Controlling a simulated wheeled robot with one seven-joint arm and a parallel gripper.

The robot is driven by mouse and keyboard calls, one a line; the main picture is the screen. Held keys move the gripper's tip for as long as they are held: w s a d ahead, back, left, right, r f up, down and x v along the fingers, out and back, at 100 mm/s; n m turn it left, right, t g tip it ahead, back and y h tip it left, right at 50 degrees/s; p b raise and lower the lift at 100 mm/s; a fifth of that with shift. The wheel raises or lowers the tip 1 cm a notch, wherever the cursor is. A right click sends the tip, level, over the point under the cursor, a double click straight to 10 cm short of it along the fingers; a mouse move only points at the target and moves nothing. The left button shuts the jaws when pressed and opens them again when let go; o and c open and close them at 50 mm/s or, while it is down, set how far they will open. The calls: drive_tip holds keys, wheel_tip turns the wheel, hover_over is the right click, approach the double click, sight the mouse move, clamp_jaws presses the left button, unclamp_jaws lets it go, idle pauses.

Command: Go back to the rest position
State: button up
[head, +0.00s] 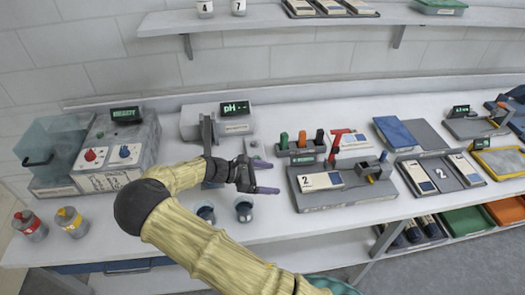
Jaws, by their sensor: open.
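My gripper (262,178) is in the middle of the head view, at the end of my arm, which reaches in from the bottom. Its two dark fingers point right, apart from each other, with nothing seen between them. It appears over the white bench (275,225), in front of the pH meter (235,118) and left of a grey fixture (335,185) carrying a card marked 2. My arm and wrist hide part of the bench and part of the pH station. The height of the fingers over the bench cannot be told.
A washer with a READY display (125,114) stands at the left, beside two capped bottles (72,222). Two small dark cups (244,211) stand below my gripper in the picture. Coloured-handled tools (302,142) stand in a rack behind. A wall shelf (270,17) runs above.

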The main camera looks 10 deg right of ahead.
drive_tip(key=s+d+m+y, duration=0.1)
drive_tip(key=s+d+m+g+y, duration=0.1)
drive_tip(key=s+d+m+y, duration=0.1)
drive_tip(key=shift+s+d+f+g, duration=0.15)
drive_tip(key=shift+d+f+g, duration=0.2)
drive_tip(key=shift+d+g, duration=0.05)
drive_tip(key=s+m+y, duration=0.2)
drive_tip(key=s+d+m+y, duration=0.1)
drive_tip(key=s+m, duration=0.1)
drive_tip(key=shift+d+r+g+y, duration=0.1)
drive_tip(key=shift+r+g+y, duration=0.25)
drive_tip(key=shift+g+y, duration=0.05)
drive_tip(key=s+r+m+t+y, duration=0.5)
drive_tip(key=s+r+m+y, duration=0.1)
drive_tip(key=s+r+m, duration=0.5)
drive_tip(key=shift+a+r+y, duration=0.3)
drive_tip(key=shift+a+r, duration=0.05)
drive_tip(key=shift+a, duration=0.1)
drive_tip(key=shift+w, duration=0.1)
